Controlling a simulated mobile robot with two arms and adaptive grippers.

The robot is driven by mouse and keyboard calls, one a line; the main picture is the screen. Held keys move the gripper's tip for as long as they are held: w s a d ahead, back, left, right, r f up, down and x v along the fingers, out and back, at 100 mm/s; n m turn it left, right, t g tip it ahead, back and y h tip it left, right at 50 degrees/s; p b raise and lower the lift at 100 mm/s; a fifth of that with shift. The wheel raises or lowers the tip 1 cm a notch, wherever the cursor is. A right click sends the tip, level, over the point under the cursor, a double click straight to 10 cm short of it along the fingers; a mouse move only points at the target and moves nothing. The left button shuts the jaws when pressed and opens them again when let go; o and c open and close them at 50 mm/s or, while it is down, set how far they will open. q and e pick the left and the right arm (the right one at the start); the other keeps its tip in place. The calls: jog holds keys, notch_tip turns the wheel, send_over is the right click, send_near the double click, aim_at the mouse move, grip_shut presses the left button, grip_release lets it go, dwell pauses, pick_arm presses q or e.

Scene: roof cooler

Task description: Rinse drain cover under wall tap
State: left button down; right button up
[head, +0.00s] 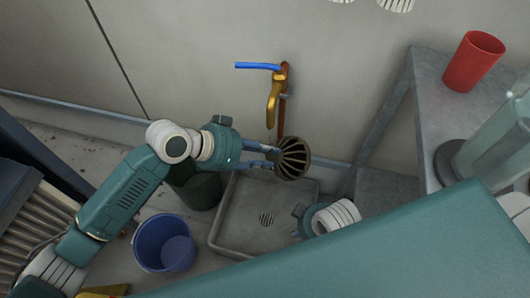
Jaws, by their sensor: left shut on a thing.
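The drain cover (293,158) is a dark round grate with a slatted face, held in the air over the back of the sink basin. My left gripper (274,155) is shut on its left edge. The wall tap (273,98) is brass with a blue lever (257,66) and sits on the wall above the cover. No water shows at its spout. A grey square basin (232,235) with a small drain grid lies below. My right arm crosses the lower right, and its gripper fingers do not show.
A blue bucket (150,245) and a dark green bin (203,192) stand left of the basin. A grey table (431,75) at the right carries a red cup (472,62) and a clear container (497,140).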

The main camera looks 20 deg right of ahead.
pick_arm(q)
jog(key=shift+d, duration=0.1)
jog(key=shift+d, duration=0.2)
jog(key=shift+s+d+p, duration=0.1)
jog(key=shift+p, duration=0.25)
jog(key=shift+d, duration=0.2)
pick_arm(e)
jog(key=shift+s+a+f, duration=0.1)
jog(key=shift+a+f, duration=0.05)
jog(key=shift+f, duration=1.45)
pick_arm(q)
jog(key=shift+s, duration=0.15)
